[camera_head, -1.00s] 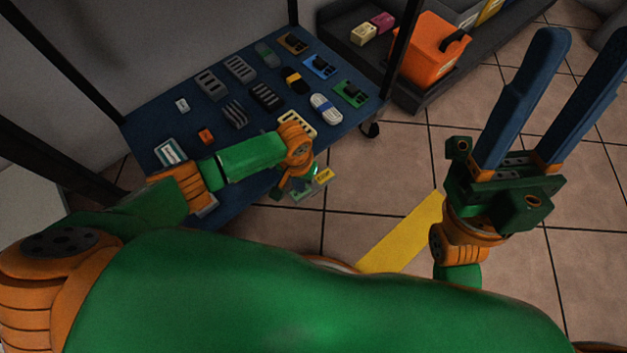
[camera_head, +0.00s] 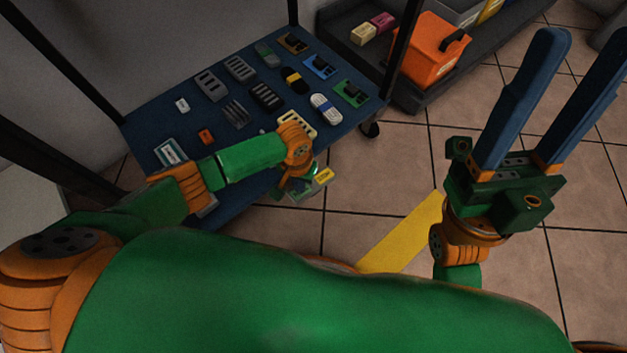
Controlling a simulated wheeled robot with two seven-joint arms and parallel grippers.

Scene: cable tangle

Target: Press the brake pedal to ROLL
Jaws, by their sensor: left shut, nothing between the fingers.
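A small grey-green plate with a yellow label (camera_head: 325,176) sits at the front edge of the blue cart shelf, and it looks like the brake pedal unit. The label's lettering is too small to read. My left gripper (camera_head: 306,184) is over this unit, pointing down and away. It is shut and empty, and its fingertips are mostly hidden by the wrist. I cannot tell whether it touches the pedal. The pedal itself is largely covered. My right gripper (camera_head: 557,95) is at the right, with two long blue fingers spread apart and nothing between them.
The blue cart shelf (camera_head: 150,133) holds several small blocks and modules, with dark posts at its corners. A caster (camera_head: 369,129) shows at its right corner. An orange box (camera_head: 428,52) stands on a dark rack behind. A yellow strip (camera_head: 400,236) crosses the tiled floor.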

